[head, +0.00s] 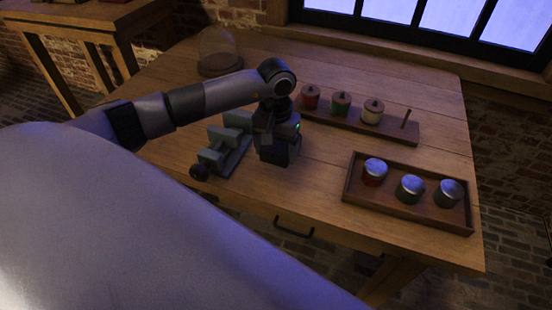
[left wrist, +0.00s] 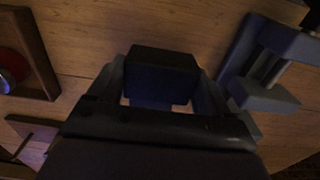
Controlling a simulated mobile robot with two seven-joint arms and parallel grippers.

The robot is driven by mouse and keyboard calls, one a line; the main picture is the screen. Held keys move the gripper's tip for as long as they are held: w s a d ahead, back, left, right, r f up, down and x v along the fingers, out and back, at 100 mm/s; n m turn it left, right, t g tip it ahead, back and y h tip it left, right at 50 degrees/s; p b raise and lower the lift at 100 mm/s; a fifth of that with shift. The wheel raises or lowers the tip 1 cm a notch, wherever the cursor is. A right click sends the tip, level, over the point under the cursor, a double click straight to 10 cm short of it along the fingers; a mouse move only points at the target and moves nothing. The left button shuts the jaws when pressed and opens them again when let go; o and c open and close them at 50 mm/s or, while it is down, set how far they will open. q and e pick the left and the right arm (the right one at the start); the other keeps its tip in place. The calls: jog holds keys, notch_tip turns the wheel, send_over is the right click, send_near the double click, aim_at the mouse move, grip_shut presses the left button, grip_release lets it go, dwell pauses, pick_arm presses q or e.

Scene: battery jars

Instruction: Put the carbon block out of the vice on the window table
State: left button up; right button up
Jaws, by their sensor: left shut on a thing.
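My left gripper (head: 277,152) is over the wooden window table (head: 330,215), just right of the grey vice (head: 226,144). In the left wrist view the gripper (left wrist: 160,85) is shut on the carbon block (left wrist: 162,68), a dark block between its two fingers. The vice also shows in the left wrist view (left wrist: 268,65), apart from the block, and its jaw gap looks empty. In the head view the block is hard to tell from the dark gripper. I cannot tell whether it touches the table. My right gripper is not in view.
A wooden rack (head: 385,127) with red, green and cream coils and a bare peg stands behind the gripper. A wooden tray (head: 408,211) with three metal-lidded jars is at the right. A glass dome (head: 219,52) stands at the back left. Bare tabletop lies between gripper and tray.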

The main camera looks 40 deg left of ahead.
aim_at(276, 161)
pick_arm(q)
notch_tip(276, 161, down, 4)
jog(key=shift+f, duration=0.1)
jog(key=shift+f, duration=0.2)
jog(key=o, duration=1.1)
